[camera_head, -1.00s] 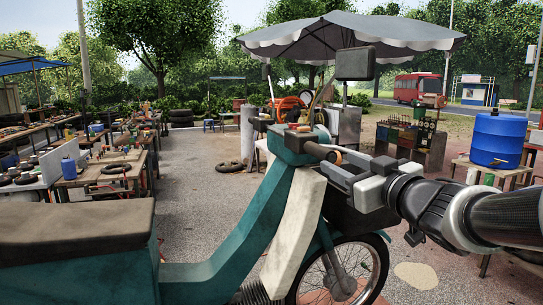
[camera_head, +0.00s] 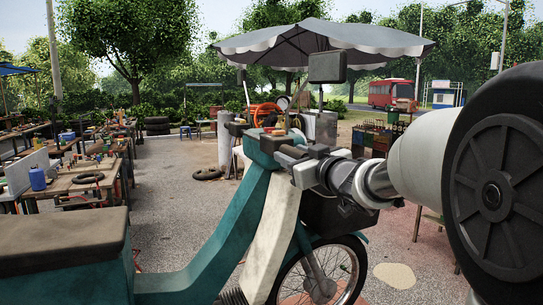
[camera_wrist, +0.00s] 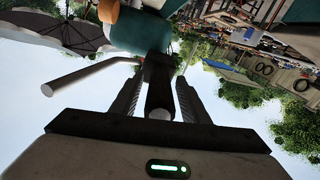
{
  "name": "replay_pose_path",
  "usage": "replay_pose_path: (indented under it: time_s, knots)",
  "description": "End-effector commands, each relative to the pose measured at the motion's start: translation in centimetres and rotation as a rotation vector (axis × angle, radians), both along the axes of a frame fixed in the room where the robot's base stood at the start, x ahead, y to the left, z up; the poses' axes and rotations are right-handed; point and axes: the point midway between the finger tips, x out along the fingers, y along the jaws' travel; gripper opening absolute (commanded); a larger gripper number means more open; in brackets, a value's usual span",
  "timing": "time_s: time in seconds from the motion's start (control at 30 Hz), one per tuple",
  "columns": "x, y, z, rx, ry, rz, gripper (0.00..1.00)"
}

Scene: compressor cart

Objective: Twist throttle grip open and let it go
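The teal moped (camera_head: 215,235) stands at centre, its handlebar on the right. Its throttle grip is mostly hidden by my gripper (camera_head: 288,158) in the head view. In the wrist view the dark throttle grip (camera_wrist: 159,90) points towards the camera with its round end showing, between the two fingers of my gripper (camera_wrist: 159,84). The fingers lie on both sides of it, close; I cannot tell whether they touch it. A grey lever (camera_wrist: 85,77) with a pale end runs beside the grip on the left, apart from the fingers.
A mirror (camera_head: 327,67) rises above the handlebar. The moped's dark seat (camera_head: 70,230) is at lower left. Workbenches with tools and tyres (camera_head: 88,178) stand at left. An umbrella (camera_head: 320,40) covers a stall behind. Paving between moped and benches is mostly clear.

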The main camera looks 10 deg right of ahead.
Motion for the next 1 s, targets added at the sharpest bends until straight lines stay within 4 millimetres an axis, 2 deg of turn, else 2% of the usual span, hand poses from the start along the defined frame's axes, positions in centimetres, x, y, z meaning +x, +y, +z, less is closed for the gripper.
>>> replay_pose_path:
  time_s: [0.03, 0.2, 0.57, 1.0]
  knots:
    - [-0.01, 0.00, 0.00, 0.000, 0.000, 0.000, 0.32]
    - [-0.03, -0.01, -0.01, 0.000, 0.000, 0.000, 0.04]
    - [-0.04, -0.04, -0.10, -0.052, -0.017, 0.000, 0.03]
    - [-0.03, -0.13, -0.22, -0.375, -0.123, -0.001, 0.03]
